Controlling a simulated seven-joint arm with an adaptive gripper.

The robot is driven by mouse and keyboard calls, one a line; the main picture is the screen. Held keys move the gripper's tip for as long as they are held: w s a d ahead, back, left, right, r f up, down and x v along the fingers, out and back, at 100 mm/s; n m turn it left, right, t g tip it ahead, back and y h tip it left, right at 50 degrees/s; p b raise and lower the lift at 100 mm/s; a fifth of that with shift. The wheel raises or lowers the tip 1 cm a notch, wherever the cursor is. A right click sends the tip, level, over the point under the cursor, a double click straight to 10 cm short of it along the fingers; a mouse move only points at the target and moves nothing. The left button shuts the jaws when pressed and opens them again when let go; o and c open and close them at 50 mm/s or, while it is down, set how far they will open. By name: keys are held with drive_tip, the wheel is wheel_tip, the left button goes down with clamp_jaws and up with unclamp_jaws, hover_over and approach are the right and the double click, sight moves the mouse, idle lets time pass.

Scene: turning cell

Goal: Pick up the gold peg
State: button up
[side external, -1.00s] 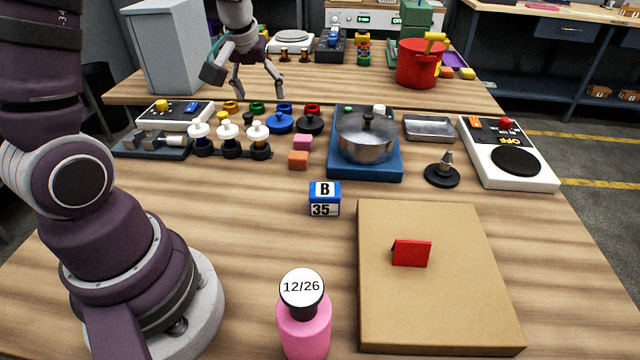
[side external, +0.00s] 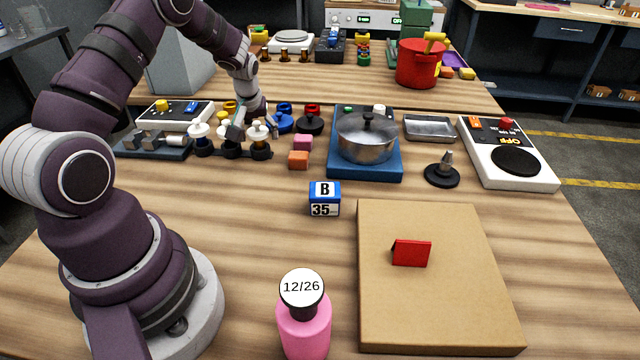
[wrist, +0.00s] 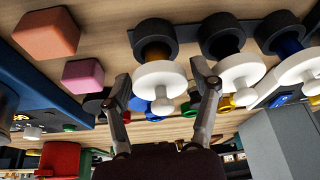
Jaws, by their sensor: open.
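Three pegs with white caps stand in black collars on a dark rack at the back left of the near table. The rightmost in the side view (side external: 257,134) appears to be the gold peg; a gold-brown band shows below its white cap in the wrist view (wrist: 158,76). My gripper (side external: 253,122) is over the rack, its fingers spread. In the wrist view my open gripper (wrist: 162,88) has one finger on each side of this cap, with gaps visible. I cannot tell how high the fingertips are above it.
The middle white-capped peg (side external: 229,134) stands close beside it. A pink block (side external: 303,142) and an orange block (side external: 298,159) lie to the right. A pot (side external: 366,143) stands on a blue base.

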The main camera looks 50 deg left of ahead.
drive_tip(key=c, duration=1)
